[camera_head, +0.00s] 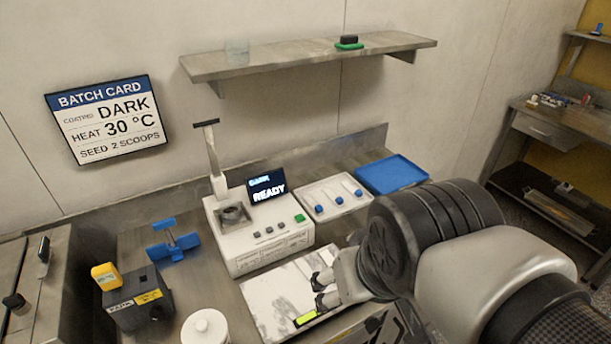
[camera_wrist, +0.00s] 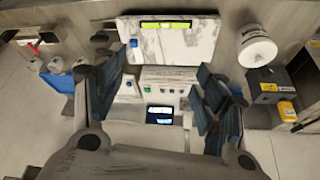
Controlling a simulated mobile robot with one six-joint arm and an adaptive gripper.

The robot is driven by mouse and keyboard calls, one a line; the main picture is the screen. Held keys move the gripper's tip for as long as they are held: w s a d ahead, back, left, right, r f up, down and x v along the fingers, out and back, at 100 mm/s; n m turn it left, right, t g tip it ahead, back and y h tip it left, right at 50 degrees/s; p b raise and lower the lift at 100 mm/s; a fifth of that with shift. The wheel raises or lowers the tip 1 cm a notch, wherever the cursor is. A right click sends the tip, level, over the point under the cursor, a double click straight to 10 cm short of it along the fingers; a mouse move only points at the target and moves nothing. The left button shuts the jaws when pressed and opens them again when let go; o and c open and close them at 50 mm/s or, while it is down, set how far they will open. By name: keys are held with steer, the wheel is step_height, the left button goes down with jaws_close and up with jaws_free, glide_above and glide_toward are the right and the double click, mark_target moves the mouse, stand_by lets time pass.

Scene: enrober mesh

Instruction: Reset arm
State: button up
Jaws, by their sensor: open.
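My gripper (camera_head: 322,290) is open in the head view, low over the right part of the marble slab (camera_head: 262,299). In the wrist view my gripper (camera_wrist: 165,95) has its two fingers spread wide with nothing between them. A yellow-green bar (camera_head: 305,318) lies near the slab's front edge, close to the fingertips. The bar also shows in the wrist view (camera_wrist: 166,25), on the slab (camera_wrist: 200,45). The white machine (camera_head: 270,243) stands behind the slab, and its screen (camera_head: 266,187) reads DARK and READY. My arm hides part of the bench at right.
A white tray (camera_head: 352,209) with blue-ended items and a blue tray (camera_head: 420,168) are behind my arm. A blue stand (camera_head: 175,245), a dark box (camera_head: 137,312) with a yellow device (camera_head: 106,276), and a white tub (camera_head: 205,329) stand at left. A shelf (camera_head: 290,62) overhangs the bench.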

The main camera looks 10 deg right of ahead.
steer(key=s, duration=0.1)
steer(key=s+f, duration=0.1)
steer(key=s, duration=0.1)
steer(key=shift+s+d+f, duration=0.15)
steer(key=shift+s+f, duration=0.15)
steer(key=shift+f, duration=0.1)
steer(key=shift+c, duration=0.2)
stand_by(0.8)
